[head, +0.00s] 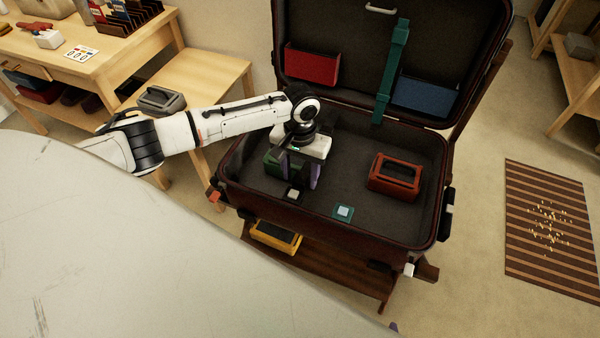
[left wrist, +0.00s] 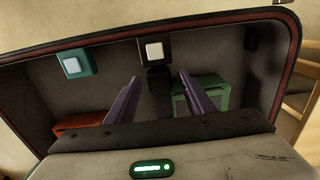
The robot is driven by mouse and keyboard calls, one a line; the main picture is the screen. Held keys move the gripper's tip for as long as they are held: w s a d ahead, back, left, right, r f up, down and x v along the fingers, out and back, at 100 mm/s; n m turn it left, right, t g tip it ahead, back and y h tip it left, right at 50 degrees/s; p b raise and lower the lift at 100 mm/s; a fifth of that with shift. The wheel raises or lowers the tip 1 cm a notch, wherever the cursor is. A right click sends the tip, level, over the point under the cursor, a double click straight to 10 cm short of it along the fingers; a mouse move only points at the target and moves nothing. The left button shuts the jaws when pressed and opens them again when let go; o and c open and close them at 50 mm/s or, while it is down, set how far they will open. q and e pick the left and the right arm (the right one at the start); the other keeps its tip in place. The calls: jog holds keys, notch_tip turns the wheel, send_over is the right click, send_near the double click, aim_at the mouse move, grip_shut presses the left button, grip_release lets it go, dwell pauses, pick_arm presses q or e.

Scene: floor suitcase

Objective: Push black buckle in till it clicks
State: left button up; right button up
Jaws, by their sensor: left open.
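The black buckle (head: 293,194) with a pale grey square button sits at the suitcase's front inner edge, left of the teal buckle (head: 343,211) with its light blue button. Both show in the left wrist view, the black buckle (left wrist: 155,52) at top centre and the teal one (left wrist: 75,63) to its left. My left gripper (head: 299,182) is open and empty over the front left of the suitcase, its purple fingers pointing down. In the left wrist view the black buckle appears beyond the gap between the fingertips (left wrist: 160,76), with no contact visible. My right gripper is not clearly seen.
The open suitcase (head: 430,207) stands on a wooden rack. A red-orange box (head: 396,177) lies inside on the right; a green box (head: 272,163) is partly hidden behind my gripper. A teal strap (head: 393,75) hangs down the lid. A yellow box (head: 275,236) is below.

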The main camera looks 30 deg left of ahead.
aim_at(300, 178)
pick_arm(q)
notch_tip(300, 178, up, 10)
jog(key=p, duration=0.1)
jog(key=shift+r, duration=0.15)
